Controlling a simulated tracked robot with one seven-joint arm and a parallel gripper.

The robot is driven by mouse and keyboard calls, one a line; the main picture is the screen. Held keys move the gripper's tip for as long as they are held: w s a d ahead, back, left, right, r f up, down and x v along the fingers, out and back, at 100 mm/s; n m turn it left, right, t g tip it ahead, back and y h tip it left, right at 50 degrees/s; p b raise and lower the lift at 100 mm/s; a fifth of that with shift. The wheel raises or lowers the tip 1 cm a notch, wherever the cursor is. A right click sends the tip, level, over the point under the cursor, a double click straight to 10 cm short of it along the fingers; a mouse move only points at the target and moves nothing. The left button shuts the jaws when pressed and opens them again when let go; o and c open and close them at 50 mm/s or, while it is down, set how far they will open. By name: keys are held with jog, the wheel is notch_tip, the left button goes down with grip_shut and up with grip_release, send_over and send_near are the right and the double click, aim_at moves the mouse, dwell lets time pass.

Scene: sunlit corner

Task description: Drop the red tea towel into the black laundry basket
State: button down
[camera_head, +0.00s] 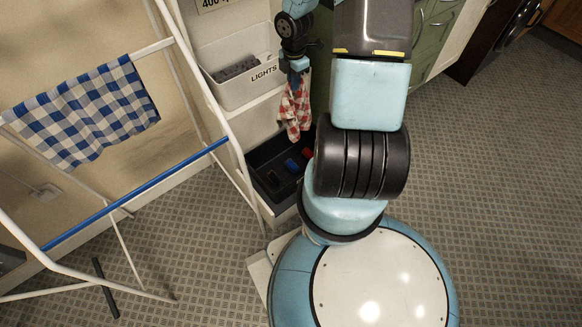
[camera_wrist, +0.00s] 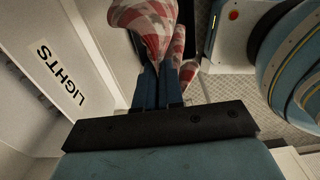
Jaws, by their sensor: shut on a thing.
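The red and white checked tea towel (camera_head: 293,106) hangs from my gripper (camera_head: 296,76) in the head view. In the wrist view my gripper (camera_wrist: 157,85) is shut on the towel (camera_wrist: 146,26), which bunches at the fingertips. The black laundry basket (camera_head: 262,180) is low down below the towel, with a few dark blue and red items in it. The towel's lower end is over or beside the basket's back part; I cannot tell its exact height above it. In the wrist view the towel and fingers hide much of what is below.
A white basket marked LIGHTS (camera_head: 250,88) is on the shelf above the black one, close beside my gripper. It also fills the left of the wrist view (camera_wrist: 40,75). A white drying rack (camera_head: 190,75) with a blue checked towel (camera_head: 85,108) stands to the left.

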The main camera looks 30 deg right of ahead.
notch_tip(320, 180, down, 10)
jog(key=shift+a, duration=0.35)
dwell(0.9)
notch_tip(320, 180, down, 27)
jog(key=shift+f, duration=0.15)
dwell(1.2)
jog(key=c, duration=0.6)
grip_release()
